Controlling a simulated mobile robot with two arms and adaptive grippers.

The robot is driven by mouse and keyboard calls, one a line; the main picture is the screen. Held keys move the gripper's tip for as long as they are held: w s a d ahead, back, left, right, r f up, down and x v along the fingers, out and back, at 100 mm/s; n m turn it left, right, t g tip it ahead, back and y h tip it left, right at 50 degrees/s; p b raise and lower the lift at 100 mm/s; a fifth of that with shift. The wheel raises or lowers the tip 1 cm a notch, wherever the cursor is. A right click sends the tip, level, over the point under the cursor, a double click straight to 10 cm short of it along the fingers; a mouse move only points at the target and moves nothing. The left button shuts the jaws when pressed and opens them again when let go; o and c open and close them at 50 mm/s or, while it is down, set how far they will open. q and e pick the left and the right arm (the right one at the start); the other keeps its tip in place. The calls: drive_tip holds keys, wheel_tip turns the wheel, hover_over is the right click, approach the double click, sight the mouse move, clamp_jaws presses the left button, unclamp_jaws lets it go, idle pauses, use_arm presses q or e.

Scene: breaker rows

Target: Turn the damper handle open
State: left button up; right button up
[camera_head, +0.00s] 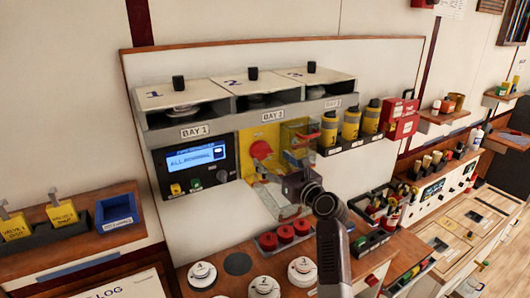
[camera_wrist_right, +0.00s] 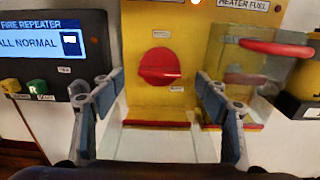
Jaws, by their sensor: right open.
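A red round knob with a raised bar (camera_wrist_right: 160,67) sits on a yellow panel (camera_wrist_right: 207,30) marked "HEATER FUEL"; its bar looks about level. The knob also shows in the head view (camera_head: 261,149). A red lever (camera_wrist_right: 277,48) lies roughly level at a clear box on the panel's right. The small labels are unreadable, so I cannot tell which one is the damper handle. My right gripper (camera_wrist_right: 161,82) is open and empty, its fingers framing the knob from in front without visible contact. In the head view my right gripper (camera_head: 292,186) is below and right of the knob. My left gripper is not in view.
A fire repeater screen (camera_wrist_right: 40,42) reading "ALL NORMAL" is left of the panel. A clear tray-like ledge (camera_wrist_right: 155,145) juts out below the knob. Yellow canisters (camera_head: 351,124) stand to the right. Red-topped items (camera_head: 285,234) are below.

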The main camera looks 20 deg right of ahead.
sight(265, 154)
drive_tip(key=w, duration=0.4)
drive_tip(key=shift+a+f+p, duration=0.1)
drive_tip(key=shift+a+p, duration=0.2)
drive_tip(key=shift+w+a, duration=0.1)
drive_tip(key=shift+w, duration=0.55)
drive_tip(key=c, duration=0.4)
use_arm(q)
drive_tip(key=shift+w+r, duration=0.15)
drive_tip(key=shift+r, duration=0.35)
use_arm(e)
drive_tip(key=shift+f, duration=0.1)
drive_tip(key=c, duration=0.8)
